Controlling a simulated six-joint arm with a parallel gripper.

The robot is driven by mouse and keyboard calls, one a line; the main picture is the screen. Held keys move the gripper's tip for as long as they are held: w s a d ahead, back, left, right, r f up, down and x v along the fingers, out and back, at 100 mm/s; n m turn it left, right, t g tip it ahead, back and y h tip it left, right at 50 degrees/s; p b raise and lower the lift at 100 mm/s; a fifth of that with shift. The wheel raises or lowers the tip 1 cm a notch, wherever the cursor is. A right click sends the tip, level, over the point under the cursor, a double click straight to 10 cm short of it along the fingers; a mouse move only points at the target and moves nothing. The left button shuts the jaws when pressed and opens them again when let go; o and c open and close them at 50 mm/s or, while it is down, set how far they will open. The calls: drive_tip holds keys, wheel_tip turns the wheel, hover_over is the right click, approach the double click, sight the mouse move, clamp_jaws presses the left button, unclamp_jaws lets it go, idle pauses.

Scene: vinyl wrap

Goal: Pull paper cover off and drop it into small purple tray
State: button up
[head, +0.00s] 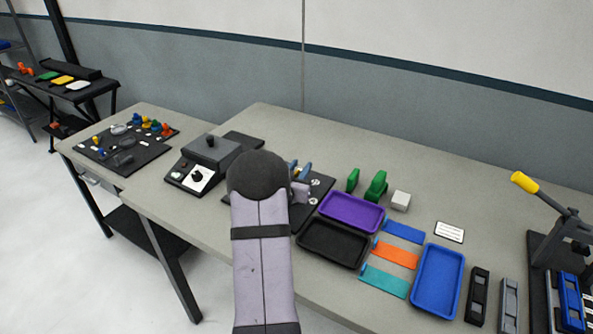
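The small purple tray (352,227) lies on the table right of my arm, just behind a black tray, and looks empty. My arm crosses the middle of the head view and hides much of the spot where it works. My gripper end is mostly hidden behind the arm, over a dark mat (322,186) left of the purple tray. Small blue parts (306,171) show there, but I cannot tell whether they are fingers or part of a fixture. I cannot make out the paper cover; it may be hidden behind my arm.
A black tray (333,243) sits in front of the purple one. Blue, orange and teal strips, a blue tray (437,283), green pieces (376,186) and a white block (401,201) lie to the right. A yellow-handled press (555,215) stands far right. A dark knobbed device (207,160) stands left.

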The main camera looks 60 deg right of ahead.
drive_tip(key=shift+x, duration=1)
clamp_jaws()
drive_tip(key=shift+f, duration=0.15)
drive_tip(key=shift+r+p, duration=0.5)
drive_tip(key=shift+r, duration=0.4)
wheel_tip(320, 180, up, 7)
drive_tip(key=p, duration=0.4)
idle(1.2)
idle(0.5)
